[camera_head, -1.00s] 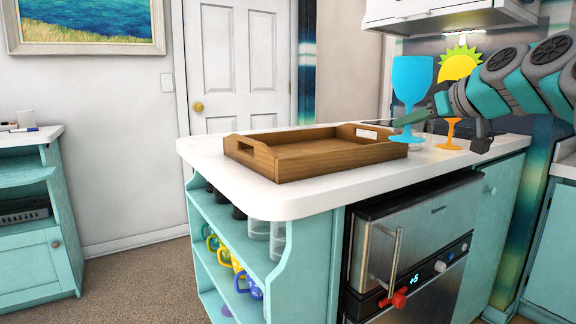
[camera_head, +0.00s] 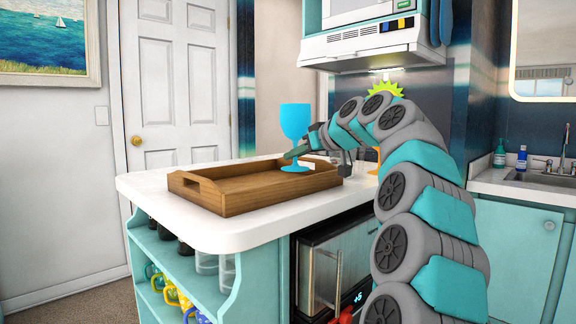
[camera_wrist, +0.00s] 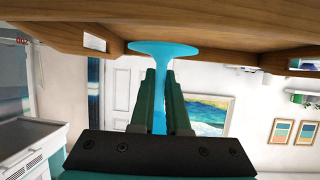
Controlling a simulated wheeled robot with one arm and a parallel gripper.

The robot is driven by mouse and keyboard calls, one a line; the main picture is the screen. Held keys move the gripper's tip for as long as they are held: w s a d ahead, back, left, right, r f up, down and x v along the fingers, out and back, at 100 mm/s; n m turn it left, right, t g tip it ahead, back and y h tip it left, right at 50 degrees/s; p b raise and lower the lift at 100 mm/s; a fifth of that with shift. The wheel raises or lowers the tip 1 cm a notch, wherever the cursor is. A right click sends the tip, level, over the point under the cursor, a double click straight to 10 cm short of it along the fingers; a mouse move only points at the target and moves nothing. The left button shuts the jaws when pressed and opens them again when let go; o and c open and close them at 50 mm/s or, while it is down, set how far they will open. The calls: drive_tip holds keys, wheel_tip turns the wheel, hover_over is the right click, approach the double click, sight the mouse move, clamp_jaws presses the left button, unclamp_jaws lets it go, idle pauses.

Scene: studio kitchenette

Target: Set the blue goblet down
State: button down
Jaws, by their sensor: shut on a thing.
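The blue goblet (camera_head: 294,122) is upright in my gripper (camera_head: 298,152), whose green fingers are closed around its stem. In the head view its foot appears over the right part of the wooden tray (camera_head: 235,201). The wrist view is upside down. There the goblet's foot (camera_wrist: 160,48) lies beyond my fingertips (camera_wrist: 160,72), close to the wooden tray (camera_wrist: 230,42). I cannot tell whether the foot touches the tray floor.
The tray stands on a white counter (camera_head: 150,189) and looks otherwise empty. A small orange item (camera_head: 374,154) is mostly hidden behind my arm. The range hood (camera_head: 372,42) hangs above the back. A sink (camera_head: 545,180) lies to the right.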

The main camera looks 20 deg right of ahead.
drive_tip(key=shift+w+f, duration=0.1)
drive_tip(key=shift+w, duration=1.5)
drive_tip(key=shift+w, duration=0.1)
drive_tip(key=shift+w, duration=0.2)
drive_tip(key=shift+f, duration=1.8)
drive_tip(key=shift+f, duration=0.15)
drive_tip(key=c, duration=0.9)
unclamp_jaws()
drive_tip(key=shift+r, duration=0.2)
